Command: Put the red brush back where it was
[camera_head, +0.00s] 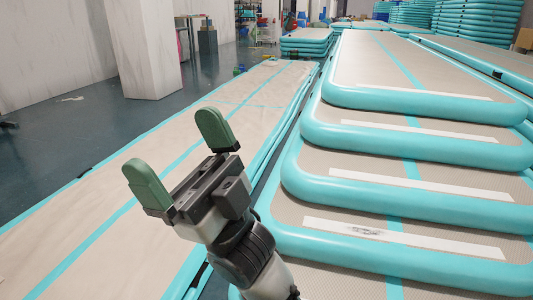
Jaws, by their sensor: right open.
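My right gripper (180,156) is raised in the middle of the head view, with its two green fingers spread wide apart and nothing between them. It is above the long flat beige track (110,185) with turquoise stripes on the left. I cannot make out a red brush anywhere in this view. My left gripper is not in view.
Stacked inflatable tracks (395,204) with turquoise edges rise in steps on the right. A white pillar (143,50) stands at the back left on the dark floor (55,130). More stacked tracks (305,42) and small clutter lie far back.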

